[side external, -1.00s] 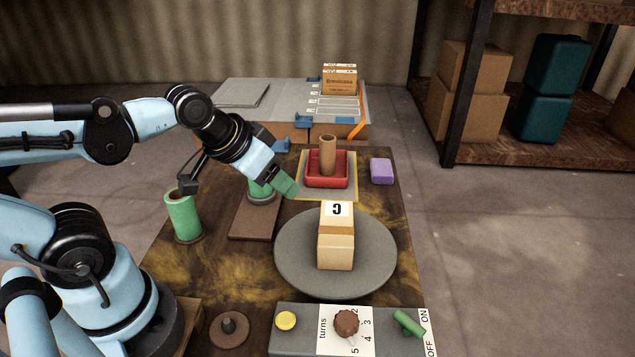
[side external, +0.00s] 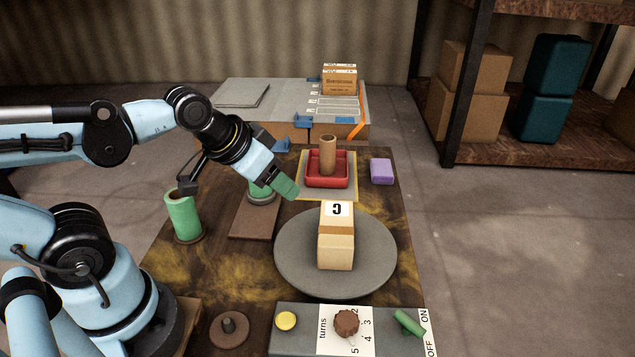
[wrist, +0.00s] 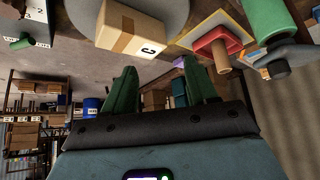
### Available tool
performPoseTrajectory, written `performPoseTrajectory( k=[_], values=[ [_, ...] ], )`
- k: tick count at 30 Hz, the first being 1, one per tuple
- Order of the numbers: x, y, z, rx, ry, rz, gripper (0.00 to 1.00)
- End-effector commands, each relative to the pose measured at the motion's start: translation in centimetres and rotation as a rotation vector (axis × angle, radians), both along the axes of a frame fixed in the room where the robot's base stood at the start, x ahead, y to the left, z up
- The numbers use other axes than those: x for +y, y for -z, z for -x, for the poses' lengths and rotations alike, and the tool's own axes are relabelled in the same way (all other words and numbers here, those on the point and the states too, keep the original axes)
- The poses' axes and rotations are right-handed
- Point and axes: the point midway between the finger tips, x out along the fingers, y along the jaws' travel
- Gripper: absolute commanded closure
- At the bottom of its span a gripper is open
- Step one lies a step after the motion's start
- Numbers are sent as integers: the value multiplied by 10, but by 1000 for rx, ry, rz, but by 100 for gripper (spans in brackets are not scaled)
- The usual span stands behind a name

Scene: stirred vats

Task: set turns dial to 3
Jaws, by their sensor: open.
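The brown turns dial (side external: 347,322) sits on the control panel (side external: 293,345) at the front of the table, beside printed numbers 2 to 5 under the word "turns". I cannot tell which number it points to. My gripper (side external: 286,190) is in the air above the table, up and left of the box marked C, well apart from the dial. In the wrist view its two green fingers (wrist: 163,92) are spread with nothing between them. The panel shows in part at the upper left of the wrist view (wrist: 37,12).
The box (side external: 336,237) stands on a grey round plate (side external: 290,262) behind the panel. A yellow button (side external: 286,321) and a green switch (side external: 408,323) flank the dial. A red tray (side external: 310,182) with a brown cylinder, a purple block (side external: 381,171) and a green cylinder (side external: 183,217) stand around.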

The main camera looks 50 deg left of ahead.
Motion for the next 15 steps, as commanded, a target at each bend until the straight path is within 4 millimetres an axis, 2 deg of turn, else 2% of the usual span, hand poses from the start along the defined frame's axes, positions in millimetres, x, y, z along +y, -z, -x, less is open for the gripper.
performPoseTrajectory(
  k=[4,7,15],
  values=[
    [-9,-2,-2,25,70,-26,35],
    [-30,-4,-5,84,234,-89,35],
    [-123,-6,-1,299,980,-348,35]
  ],
)
